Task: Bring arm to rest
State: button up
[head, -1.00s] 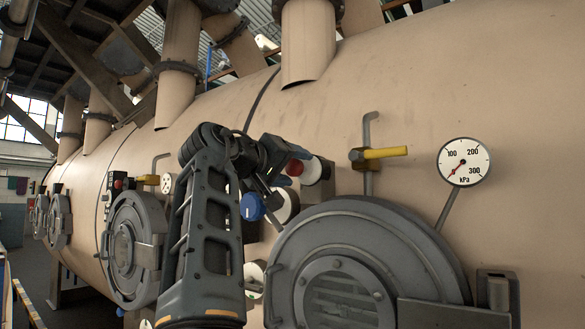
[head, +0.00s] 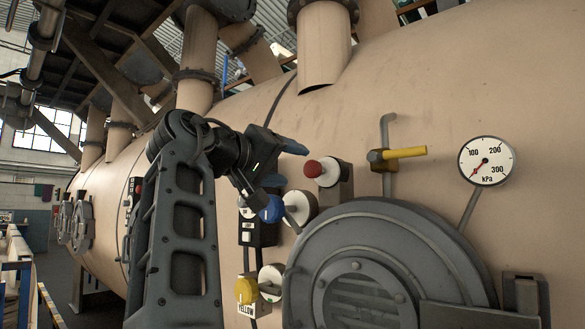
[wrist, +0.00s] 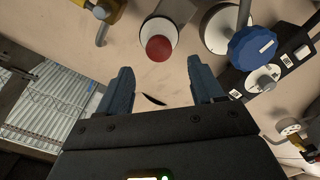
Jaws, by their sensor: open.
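My gripper (wrist: 162,85) shows in the wrist view with its two blue-grey fingers apart and nothing between them. In the head view my gripper (head: 290,162) is raised in front of the tan vessel, at the end of my dark arm. A red button (head: 313,169) on a white base is close to the right of it, and the fingers look apart from it. The red button (wrist: 160,48) is beyond the fingertips in the wrist view. A blue knob (head: 271,209) is just below my gripper, and this knob (wrist: 253,47) is at the upper right in the wrist view.
The tan vessel (head: 440,90) fills the background. A round grey hatch (head: 400,225) bulges out at lower right. A yellow knob (head: 246,290) is low down. Free air lies above my gripper.

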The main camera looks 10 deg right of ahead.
dwell(0.4)
notch_tip(320, 180, down, 27)
jog(key=w+d+n+t+y, duration=0.3)
jog(key=n+t+y, duration=0.1)
jog(key=n, duration=0.2)
jog(key=s+d+f+n+t+y, duration=0.1)
jog(key=s+f+y, duration=0.1)
jog(key=s+f, duration=0.45)
jog(key=s+d+f+n+y, duration=0.1)
jog(key=s+d+f+y, duration=0.15)
jog(key=f, duration=0.75)
jog(key=s+d+f+n+t+y, duration=0.1)
jog(key=s+f+y, duration=0.1)
jog(key=s+f, duration=0.45)
jog(key=s+f+g+y, duration=0.1)
jog(key=s+f, duration=0.3)
jog(key=s, duration=0.4)
jog(key=s+d+f+m+y, duration=0.1)
jog(key=s+f+y, duration=0.15)
jog(key=s, duration=0.45)
jog(key=s+f+g+y, duration=0.1)
jog(key=s+f, duration=0.3)
jog(key=s, duration=0.4)
jog(key=s+r+m, duration=0.3)
jog(key=s+r, duration=0.1)
jog(key=s, duration=0.6)
jog(key=s+r+m, duration=0.3)
jog(key=s+r, duration=0.2)
jog(key=s, duration=0.5)
jog(key=shift+s, duration=0.2)
